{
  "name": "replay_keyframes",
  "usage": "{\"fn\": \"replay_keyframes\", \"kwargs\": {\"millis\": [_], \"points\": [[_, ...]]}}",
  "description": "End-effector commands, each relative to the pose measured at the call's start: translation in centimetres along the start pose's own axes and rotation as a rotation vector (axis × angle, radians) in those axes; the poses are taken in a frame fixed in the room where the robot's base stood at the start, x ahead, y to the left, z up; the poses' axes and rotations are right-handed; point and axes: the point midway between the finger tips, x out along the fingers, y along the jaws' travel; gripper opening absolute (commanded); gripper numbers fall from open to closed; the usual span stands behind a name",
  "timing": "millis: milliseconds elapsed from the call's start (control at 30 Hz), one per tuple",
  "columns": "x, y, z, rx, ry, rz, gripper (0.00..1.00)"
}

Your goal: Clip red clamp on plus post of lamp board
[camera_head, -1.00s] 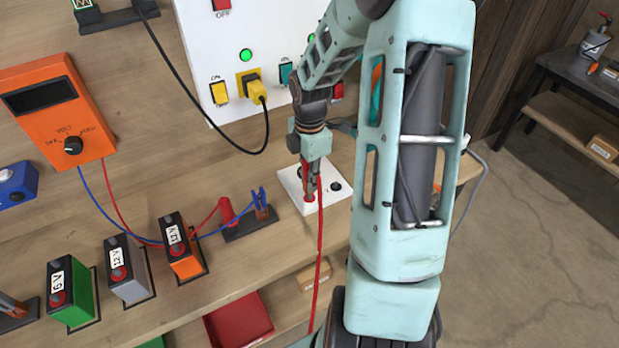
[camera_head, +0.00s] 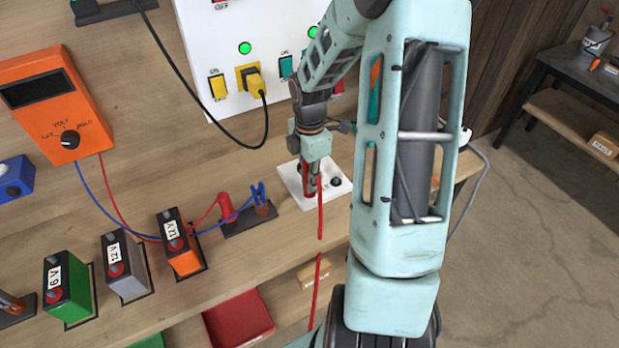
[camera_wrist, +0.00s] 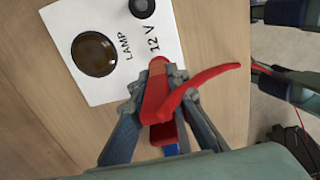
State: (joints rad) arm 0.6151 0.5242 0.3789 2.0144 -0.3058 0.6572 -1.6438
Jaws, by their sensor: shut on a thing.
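The lamp board (camera_wrist: 100,85) is a white plate on the bench, marked LAMP and 12 V, with a round dark lamp (camera_wrist: 95,54). It also shows in the head view (camera_head: 290,178). My gripper (camera_head: 311,188) is low over the board, and in the wrist view its fingers (camera_wrist: 162,95) are shut on the red clamp (camera_wrist: 157,100). The clamp's tip is at the board's edge beside the 12 V mark, over a red spot. The plus post is hidden, so I cannot tell whether the jaws are around it. A black post (camera_wrist: 142,7) stands at the board's other end.
A red cable (camera_head: 320,222) hangs from the clamp over the bench's front edge. A white panel (camera_head: 235,60) stands behind.

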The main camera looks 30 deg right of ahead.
Motion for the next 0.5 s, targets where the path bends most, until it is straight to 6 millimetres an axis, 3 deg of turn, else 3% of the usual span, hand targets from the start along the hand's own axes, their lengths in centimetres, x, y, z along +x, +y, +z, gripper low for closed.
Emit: {"fn": "replay_keyframes", "kwargs": {"millis": [467,500], "points": [[1.3,0.0,0.0,0.0,0.0,-0.001,0.0],[1.2,0.0,0.0,0.0,0.0,-0.001,0.19]]}}
